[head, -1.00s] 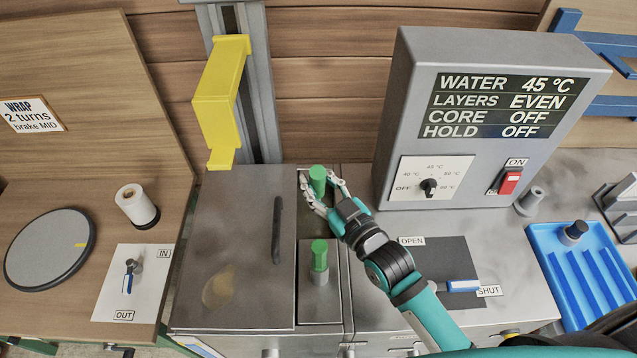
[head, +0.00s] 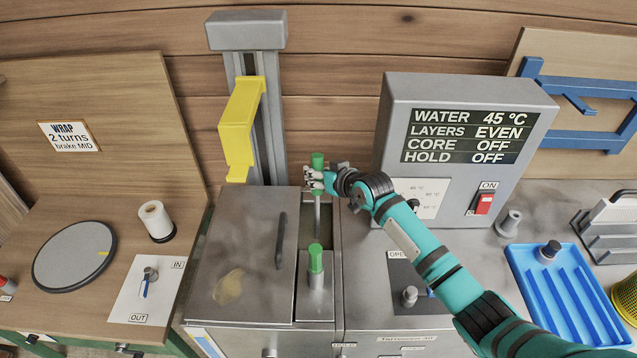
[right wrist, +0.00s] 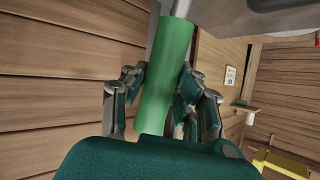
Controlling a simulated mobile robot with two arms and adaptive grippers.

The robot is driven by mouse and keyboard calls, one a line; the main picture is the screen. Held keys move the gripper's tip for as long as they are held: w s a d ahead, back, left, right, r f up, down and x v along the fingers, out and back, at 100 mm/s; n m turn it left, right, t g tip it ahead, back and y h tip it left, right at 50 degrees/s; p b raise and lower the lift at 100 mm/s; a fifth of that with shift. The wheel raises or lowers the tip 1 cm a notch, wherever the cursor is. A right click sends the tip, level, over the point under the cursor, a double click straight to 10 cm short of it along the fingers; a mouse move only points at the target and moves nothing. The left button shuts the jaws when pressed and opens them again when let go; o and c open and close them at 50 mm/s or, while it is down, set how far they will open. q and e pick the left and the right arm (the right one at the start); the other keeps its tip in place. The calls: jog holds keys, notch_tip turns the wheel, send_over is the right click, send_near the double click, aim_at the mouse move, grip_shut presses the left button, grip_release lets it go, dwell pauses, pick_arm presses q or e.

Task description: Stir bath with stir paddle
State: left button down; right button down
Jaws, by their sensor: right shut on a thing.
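The stir paddle has a green handle (head: 317,161) and a grey shaft that goes down into the narrow open slot of the bath (head: 308,229). My right gripper (head: 316,180) is shut on the green handle, which also shows between its fingers in the right wrist view (right wrist: 167,75). The paddle's lower end is hidden in the slot. A second green handle (head: 315,258) stands upright on a grey holder in front of the slot. The bath's metal lid (head: 240,255) lies shut left of the slot. My left gripper is not in view.
A control box (head: 455,95) reads water 45 °C, layers EVEN, core OFF, hold OFF. A yellow bracket (head: 240,125) on a column stands behind the lid. A blue tray (head: 565,300) lies at the right. A round disc (head: 72,257) and a white roll (head: 155,220) are at the left.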

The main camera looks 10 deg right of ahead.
jog(key=shift+w+d+f+g, duration=0.1)
jog(key=shift+w+d+g, duration=0.1)
jog(key=shift+w, duration=0.15)
jog(key=shift+w+d+g, duration=0.1)
jog(key=shift+w+g, duration=0.1)
jog(key=shift+w, duration=0.1)
jog(key=c, duration=1)
grip_release()
jog(key=shift+w+f, duration=0.1)
jog(key=shift+f, duration=0.05)
jog(key=shift+a, duration=0.1)
jog(key=shift+s+d+r, duration=0.25)
jog(key=shift+s+r, duration=0.1)
jog(key=shift+s, duration=0.25)
jog(key=v, duration=1)
jog(key=shift+s+d+r, duration=0.15)
jog(key=shift+s+r, duration=0.05)
